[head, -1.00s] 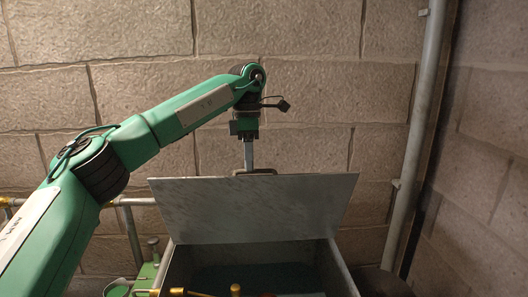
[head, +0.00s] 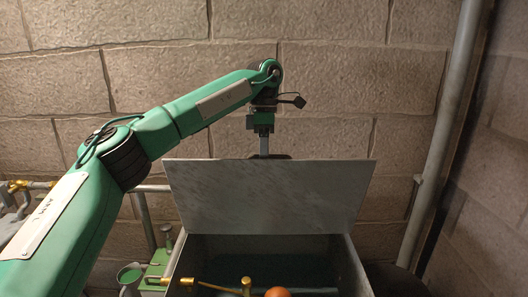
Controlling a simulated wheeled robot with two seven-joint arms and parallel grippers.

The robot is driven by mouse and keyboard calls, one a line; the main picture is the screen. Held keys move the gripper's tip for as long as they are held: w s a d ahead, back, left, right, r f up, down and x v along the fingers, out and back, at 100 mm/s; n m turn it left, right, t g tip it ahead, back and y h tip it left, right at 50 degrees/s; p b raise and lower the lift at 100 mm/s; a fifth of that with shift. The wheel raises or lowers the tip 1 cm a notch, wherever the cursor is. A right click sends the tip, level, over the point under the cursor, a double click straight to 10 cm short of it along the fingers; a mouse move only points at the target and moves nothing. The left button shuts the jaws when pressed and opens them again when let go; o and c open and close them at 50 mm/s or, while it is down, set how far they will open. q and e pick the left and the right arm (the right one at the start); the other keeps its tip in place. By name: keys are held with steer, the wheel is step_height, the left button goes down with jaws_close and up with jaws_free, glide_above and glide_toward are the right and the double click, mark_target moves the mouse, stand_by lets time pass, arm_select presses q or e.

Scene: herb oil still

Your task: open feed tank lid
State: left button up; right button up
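The feed tank (head: 356,270) is a grey metal box at the bottom centre, its front partly cut off by the frame. Its flat grey lid (head: 270,198) stands raised at the back, inner face towards me, top edge leaning my way. The dark interior shows below it. My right gripper is out of view.
Brass fittings (head: 246,284) and an orange ball (head: 278,293) show at the tank's front. A green piece with a cup (head: 130,273) stands to the left. A grey pipe (head: 447,130) runs up the right corner. A block wall (head: 330,75) closes the back.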

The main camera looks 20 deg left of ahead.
arm_select(q)
steer(key=s+v, duration=0.1)
steer(key=v, duration=0.6)
steer(key=shift+w+r, duration=0.15)
steer(key=shift+r, duration=0.4)
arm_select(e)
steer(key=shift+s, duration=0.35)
arm_select(q)
steer(key=shift+d+f, duration=0.1)
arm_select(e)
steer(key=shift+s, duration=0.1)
